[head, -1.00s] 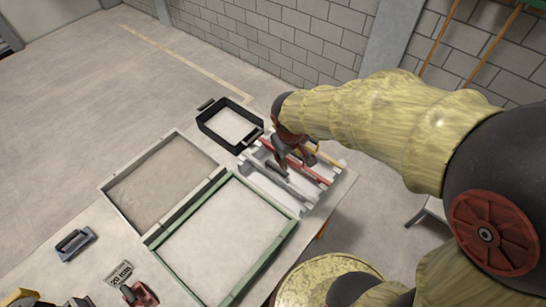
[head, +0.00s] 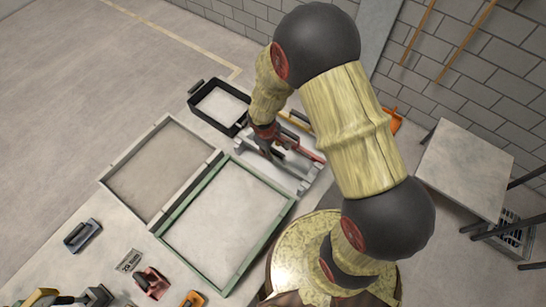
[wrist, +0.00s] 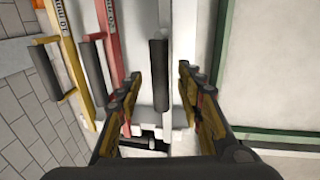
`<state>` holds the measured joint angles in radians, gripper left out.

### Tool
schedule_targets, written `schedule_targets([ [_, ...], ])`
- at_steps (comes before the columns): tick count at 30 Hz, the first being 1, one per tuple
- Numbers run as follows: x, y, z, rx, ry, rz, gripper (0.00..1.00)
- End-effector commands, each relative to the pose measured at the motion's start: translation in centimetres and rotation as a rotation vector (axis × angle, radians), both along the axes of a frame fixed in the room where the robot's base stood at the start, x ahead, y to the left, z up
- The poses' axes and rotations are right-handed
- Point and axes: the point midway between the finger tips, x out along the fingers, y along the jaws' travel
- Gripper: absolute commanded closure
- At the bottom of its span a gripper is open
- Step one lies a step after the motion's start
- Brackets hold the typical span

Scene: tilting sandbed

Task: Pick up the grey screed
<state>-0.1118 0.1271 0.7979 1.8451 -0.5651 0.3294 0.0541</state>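The grey screed (wrist: 183,42) is a long pale bar with a dark cylindrical handle (wrist: 160,75) along its left side in the wrist view. My gripper (wrist: 160,78) is open, with one finger on each side of the handle. The handle lies between the fingertips, and I cannot tell whether they touch it. In the head view my gripper (head: 265,143) points down over the rack of screeds, and it partly hides the grey screed.
The red screed (wrist: 112,60) and yellow screed (wrist: 72,65) lie just left of the grey one. The green-framed sandbed (wrist: 222,40) is close on the right. A black tray (head: 193,113) stands beyond the rack. A grey float (head: 82,235) lies at the left.

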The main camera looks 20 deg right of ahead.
Motion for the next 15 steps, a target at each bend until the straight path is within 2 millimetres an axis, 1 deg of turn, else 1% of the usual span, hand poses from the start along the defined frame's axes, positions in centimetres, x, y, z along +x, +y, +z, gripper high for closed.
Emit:
schedule_targets([
  [1, -0.1, -0.1, -0.9, -0.001, 0.003, -0.001, 0.63],
  [6, 0.2, -0.4, -2.3, 0.0, 0.0, -0.002, 0.63],
  [13, 0.3, -0.4, -2.4, 0.001, -0.001, -0.001, 0.63],
  [15, 0.3, -0.4, -2.4, 0.001, -0.001, -0.001, 0.66],
])
